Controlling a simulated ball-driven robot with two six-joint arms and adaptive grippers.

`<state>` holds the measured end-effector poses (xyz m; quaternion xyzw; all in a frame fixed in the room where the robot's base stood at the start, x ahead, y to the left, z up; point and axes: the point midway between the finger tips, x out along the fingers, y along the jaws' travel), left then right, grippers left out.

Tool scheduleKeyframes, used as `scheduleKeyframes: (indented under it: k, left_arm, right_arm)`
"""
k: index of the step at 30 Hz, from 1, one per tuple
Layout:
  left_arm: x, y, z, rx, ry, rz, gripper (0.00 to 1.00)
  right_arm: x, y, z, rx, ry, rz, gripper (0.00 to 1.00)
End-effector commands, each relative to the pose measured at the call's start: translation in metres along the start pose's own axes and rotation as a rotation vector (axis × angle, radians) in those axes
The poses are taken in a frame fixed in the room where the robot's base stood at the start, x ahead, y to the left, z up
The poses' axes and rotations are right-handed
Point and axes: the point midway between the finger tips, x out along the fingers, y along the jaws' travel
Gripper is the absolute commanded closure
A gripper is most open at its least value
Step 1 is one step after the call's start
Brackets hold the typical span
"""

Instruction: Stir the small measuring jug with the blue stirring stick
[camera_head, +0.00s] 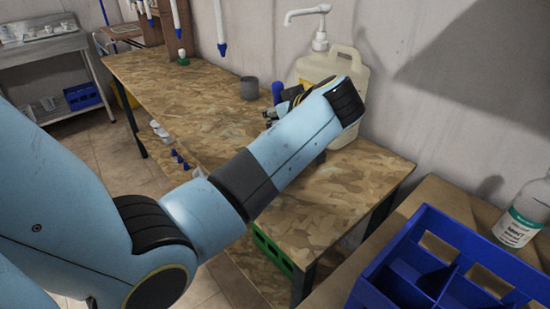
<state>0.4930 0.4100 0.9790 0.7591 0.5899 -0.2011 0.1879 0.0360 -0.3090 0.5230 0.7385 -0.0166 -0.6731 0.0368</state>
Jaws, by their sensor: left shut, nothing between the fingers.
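My left arm reaches across the view from the left to the chipboard bench (215,105). My left gripper (270,114) is small and partly hidden behind my own wrist; it is shut and empty, near the large jerrycan. A small grey cup (249,88) stands on the bench just beyond it; I cannot tell whether it is the measuring jug. A blue upright piece (278,91) shows right behind the gripper; it may be the stirring stick, but most of it is hidden. My right gripper is not in view.
A cream jerrycan (345,62) with a white pump stands against the wall behind my wrist. White tools with blue tips (220,30) hang over the bench. The bench's left stretch is mostly clear.

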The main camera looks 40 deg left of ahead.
Motion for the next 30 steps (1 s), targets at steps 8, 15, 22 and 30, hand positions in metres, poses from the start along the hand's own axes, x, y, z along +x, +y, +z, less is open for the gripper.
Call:
scheduleKeyframes:
  k: [8,15,22,30]
  left_arm:
    - [-0.004,0.000,-0.008,0.000,0.001,0.000,1.00]
    - [-0.021,0.002,-0.035,0.001,0.001,-0.001,1.00]
    - [-0.038,0.004,-0.061,-0.001,0.001,0.000,1.00]
    - [-0.053,0.005,-0.086,0.001,0.000,-0.001,1.00]
  right_arm:
    - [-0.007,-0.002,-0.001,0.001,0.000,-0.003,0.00]
    - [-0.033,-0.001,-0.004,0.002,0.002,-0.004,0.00]
    - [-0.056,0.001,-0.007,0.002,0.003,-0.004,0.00]
    - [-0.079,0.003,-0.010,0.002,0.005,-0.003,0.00]
